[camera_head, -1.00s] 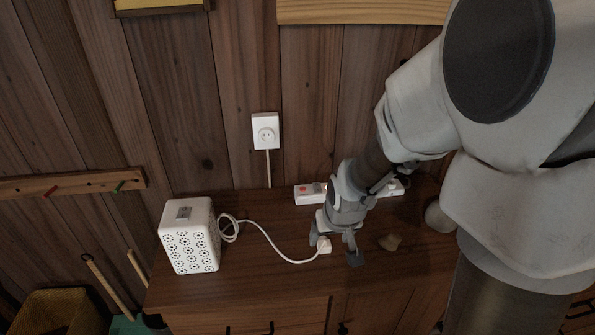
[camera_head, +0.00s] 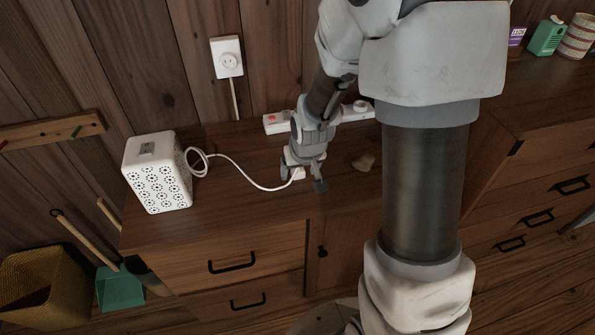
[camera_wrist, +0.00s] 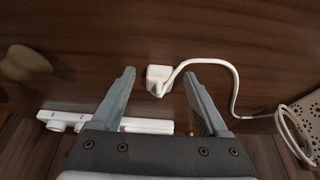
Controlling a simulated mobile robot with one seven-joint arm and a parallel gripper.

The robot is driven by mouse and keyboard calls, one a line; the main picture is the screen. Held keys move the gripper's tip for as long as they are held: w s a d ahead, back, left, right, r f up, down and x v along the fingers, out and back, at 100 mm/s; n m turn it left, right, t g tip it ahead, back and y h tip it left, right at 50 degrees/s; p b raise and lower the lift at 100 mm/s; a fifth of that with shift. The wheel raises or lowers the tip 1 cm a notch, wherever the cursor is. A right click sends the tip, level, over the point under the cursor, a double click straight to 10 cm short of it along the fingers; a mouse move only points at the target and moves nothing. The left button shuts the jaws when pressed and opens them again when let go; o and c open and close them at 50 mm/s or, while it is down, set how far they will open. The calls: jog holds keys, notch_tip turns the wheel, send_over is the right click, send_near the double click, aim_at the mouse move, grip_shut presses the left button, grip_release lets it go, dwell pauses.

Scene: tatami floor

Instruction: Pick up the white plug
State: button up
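The white plug (camera_wrist: 158,76) lies on the wooden cabinet top, with its white cord running to a white perforated box (camera_head: 158,178). In the head view the plug (camera_head: 298,174) shows at the fingers of my gripper (camera_head: 304,178), partly hidden by them. In the wrist view my gripper (camera_wrist: 158,78) is open, one finger on each side of the plug, with gaps between plug and fingers. I cannot tell the height of the fingertips above the top.
A white power strip (camera_head: 277,123) lies behind my gripper along the wall. A small tan object (camera_head: 363,162) lies right of it. A wall outlet (camera_head: 227,58) is above. The front left of the cabinet top is clear.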

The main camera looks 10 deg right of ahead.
aim_at(299, 173)
grip_shut()
jog(key=shift+r, duration=0.15)
jog(key=shift+r+p, duration=0.35)
jog(key=shift+r, duration=0.3)
notch_tip(299, 173, up, 3)
jog(key=shift+p, duration=0.65)
jog(key=s+d+r+p, duration=0.2)
jog(key=s+d+r, duration=0.4)
jog(key=d, duration=0.3)
jog(key=shift+s+r, duration=0.25)
jog(key=shift+s, duration=0.4)
